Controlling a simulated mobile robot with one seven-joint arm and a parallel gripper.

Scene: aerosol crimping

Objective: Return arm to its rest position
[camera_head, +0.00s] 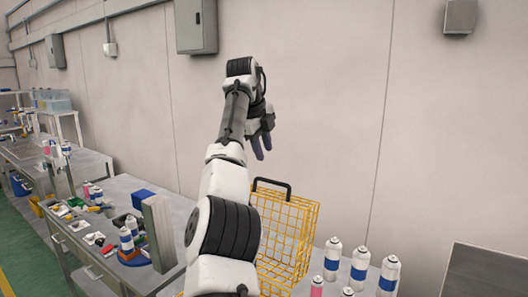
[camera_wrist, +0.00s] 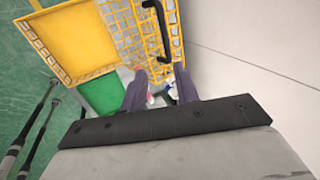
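My arm rises from the bottom middle of the head view, with my gripper (camera_head: 263,147) high in front of the wall, above the yellow wire basket (camera_head: 308,234). The fingers point down. In the wrist view my gripper (camera_wrist: 160,72) shows two purple-grey fingers spread apart, with nothing held between them. Small red, white and blue items show beyond the gap, too small to name. My arm hides part of the bench and basket in the head view.
White-and-blue spray cans (camera_head: 359,266) stand right of the basket. A bench (camera_head: 180,207) at left holds cans, small parts, a blue box (camera_head: 143,199) and a grey upright block (camera_head: 159,232). A wall box (camera_head: 196,26) hangs behind. A dark panel (camera_head: 485,273) is lower right.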

